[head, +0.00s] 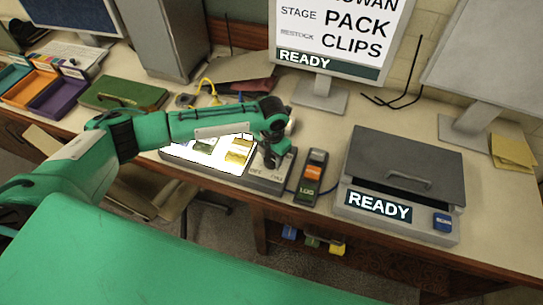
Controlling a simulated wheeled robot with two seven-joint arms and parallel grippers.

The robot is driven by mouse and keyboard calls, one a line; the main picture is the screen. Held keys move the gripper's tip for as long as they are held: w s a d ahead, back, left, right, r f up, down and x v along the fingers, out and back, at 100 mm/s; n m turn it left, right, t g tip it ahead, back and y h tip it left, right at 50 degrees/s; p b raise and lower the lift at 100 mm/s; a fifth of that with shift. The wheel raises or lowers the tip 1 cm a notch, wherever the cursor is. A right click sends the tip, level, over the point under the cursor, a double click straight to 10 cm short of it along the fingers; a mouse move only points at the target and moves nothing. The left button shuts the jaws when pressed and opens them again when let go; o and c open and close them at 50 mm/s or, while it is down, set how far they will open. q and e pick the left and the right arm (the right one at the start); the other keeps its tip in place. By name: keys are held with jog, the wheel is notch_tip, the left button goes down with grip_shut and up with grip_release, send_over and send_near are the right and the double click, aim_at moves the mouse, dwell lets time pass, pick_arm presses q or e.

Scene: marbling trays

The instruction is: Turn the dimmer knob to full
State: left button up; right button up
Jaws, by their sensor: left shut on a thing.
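A lit light panel (178,153) lies on the desk with small green and yellow pieces on its bright surface. Its grey right end (257,179) carries small lettering, too small to read surely. My left gripper (271,160) points down onto this grey end, shut on the dimmer knob. The knob itself is hidden by the fingers and wrist, so how far it is turned cannot be told. My right gripper is not in view.
A dark handheld device (311,177) with coloured keys lies just right of the gripper. Further right stands a grey lidded machine (394,165) reading READY. A monitor (318,90) stands behind. A green box (121,94) and colored trays (60,93) lie left.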

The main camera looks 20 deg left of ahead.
aim_at(272, 159)
pick_arm(q)
jog(key=shift+w+r, duration=0.1)
dwell(0.4)
jog(key=o, duration=1)
jog(key=shift+c, duration=0.2)
notch_tip(272, 159, up, 14)
jog(key=b, duration=0.4)
jog(key=shift+d+f, duration=0.15)
jog(key=shift+f, duration=0.05)
